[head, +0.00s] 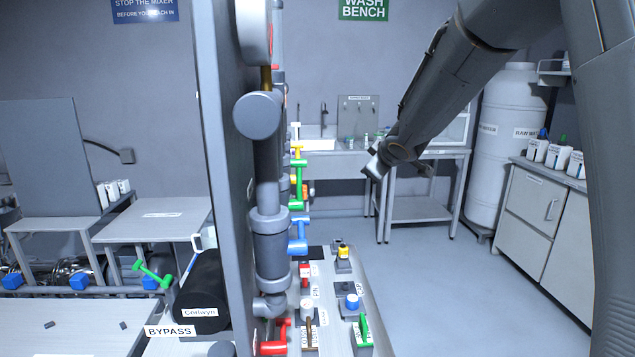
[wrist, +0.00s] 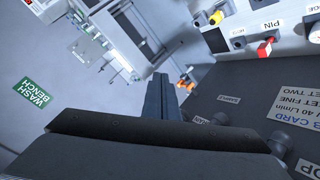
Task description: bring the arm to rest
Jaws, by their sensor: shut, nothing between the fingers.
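My arm reaches in from the upper right of the head view and slopes down to the left. My gripper (head: 372,172) hangs in the air in front of the wash bench, right of the pipe panel. In the wrist view my gripper's fingers (wrist: 157,95) are together with nothing between them. The wrist view is tilted, with the wash bench sign at its left. The gripper touches nothing that I can see.
The pipe panel (head: 222,190) with coloured valves stands left of the arm. A control board (head: 325,285) with switches lies below. A white tank (head: 505,140) and a cabinet (head: 545,220) stand at right. The floor (head: 450,290) between is clear.

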